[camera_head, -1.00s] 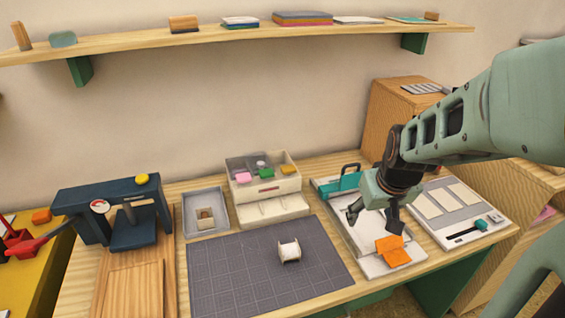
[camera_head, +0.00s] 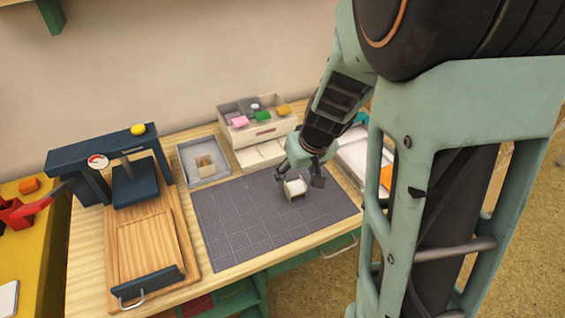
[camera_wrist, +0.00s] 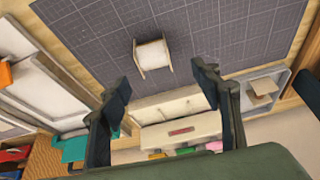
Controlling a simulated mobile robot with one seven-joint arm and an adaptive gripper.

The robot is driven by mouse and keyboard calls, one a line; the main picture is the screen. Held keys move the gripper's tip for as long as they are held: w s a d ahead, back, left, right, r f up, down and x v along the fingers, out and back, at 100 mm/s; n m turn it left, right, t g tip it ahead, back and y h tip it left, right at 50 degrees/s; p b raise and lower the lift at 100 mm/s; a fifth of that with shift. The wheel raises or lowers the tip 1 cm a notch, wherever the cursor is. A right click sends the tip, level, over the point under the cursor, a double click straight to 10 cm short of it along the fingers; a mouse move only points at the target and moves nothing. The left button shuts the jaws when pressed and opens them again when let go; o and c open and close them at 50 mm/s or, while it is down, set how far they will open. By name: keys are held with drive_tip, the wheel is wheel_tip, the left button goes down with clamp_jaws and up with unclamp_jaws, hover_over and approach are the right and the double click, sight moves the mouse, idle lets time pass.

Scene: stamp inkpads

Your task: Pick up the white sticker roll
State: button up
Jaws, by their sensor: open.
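The white sticker roll (camera_head: 295,187) stands on the dark grey cutting mat (camera_head: 235,225), near the mat's right part. It has pale end plates and also shows in the wrist view (camera_wrist: 152,56), beyond the fingertips. My gripper (camera_head: 300,182) is open and empty, with its dark fingers on either side of the roll in the head view. In the wrist view my gripper (camera_wrist: 160,85) has its fingers wide apart, and the roll lies between their lines but ahead of them. I cannot tell the exact height above the mat.
A cream drawer box (camera_head: 262,132) with coloured pads stands behind the mat. A grey tray (camera_head: 190,153) holding a small block lies to its left. A dark blue press (camera_head: 130,185) stands at the left. The mat around the roll is clear.

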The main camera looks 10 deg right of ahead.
sight(295, 183)
drive_tip(key=b+x, duration=0.1)
drive_tip(key=x, duration=0.3)
drive_tip(key=shift+d, duration=0.1)
drive_tip(key=shift+d+b+x, duration=0.2)
drive_tip(key=shift+b+x, duration=0.45)
drive_tip(key=shift+x, duration=0.65)
drive_tip(key=shift+d+b+x, duration=0.25)
drive_tip(key=shift+b+x, duration=0.35)
drive_tip(key=shift+x, duration=0.75)
drive_tip(key=shift+w, duration=0.15)
drive_tip(key=shift+r, duration=0.1)
drive_tip(key=shift+c, duration=0.3)
drive_tip(key=c, duration=1.2)
